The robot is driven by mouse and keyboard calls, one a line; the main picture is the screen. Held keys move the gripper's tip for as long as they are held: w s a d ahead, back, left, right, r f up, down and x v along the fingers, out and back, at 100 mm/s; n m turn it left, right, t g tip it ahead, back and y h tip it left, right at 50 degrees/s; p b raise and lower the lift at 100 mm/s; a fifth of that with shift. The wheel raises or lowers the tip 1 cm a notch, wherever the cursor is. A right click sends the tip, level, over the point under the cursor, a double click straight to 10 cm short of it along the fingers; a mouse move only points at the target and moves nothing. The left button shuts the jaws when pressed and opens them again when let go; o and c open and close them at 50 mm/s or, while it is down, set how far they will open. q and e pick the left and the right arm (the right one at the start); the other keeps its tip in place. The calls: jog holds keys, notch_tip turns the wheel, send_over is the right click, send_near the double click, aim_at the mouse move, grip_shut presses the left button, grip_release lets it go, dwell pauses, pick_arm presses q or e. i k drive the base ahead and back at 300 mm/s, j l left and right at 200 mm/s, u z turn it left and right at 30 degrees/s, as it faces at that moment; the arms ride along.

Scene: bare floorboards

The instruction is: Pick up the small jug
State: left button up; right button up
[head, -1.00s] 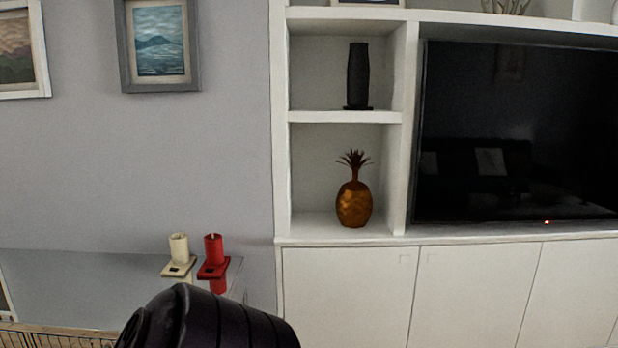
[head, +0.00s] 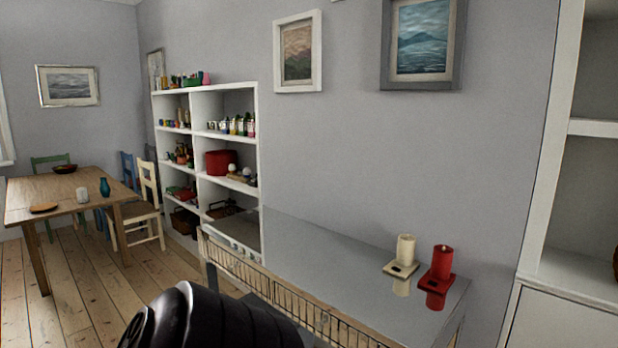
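I cannot pick out the small jug for certain. Small white items (head: 213,126) on the open shelf unit are also too small to identify. Neither gripper is in view; only a black part of my own arm shows at the bottom.
A white shelf unit (head: 194,150) stands behind. Chairs, such as a cream one (head: 149,185), flank the dining table. Floorboards (head: 95,290) at left are clear.

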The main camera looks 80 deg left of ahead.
aim_at(82, 196)
jog(key=u, duration=3.95)
jog(key=i+j+u, duration=0.1)
jog(key=i+u, duration=0.35)
jog(key=i, duration=3.65)
jog(key=i+j+z, duration=0.1)
jog(key=i, duration=0.55)
jog(key=i+j+z, duration=0.1)
jog(key=i, duration=0.55)
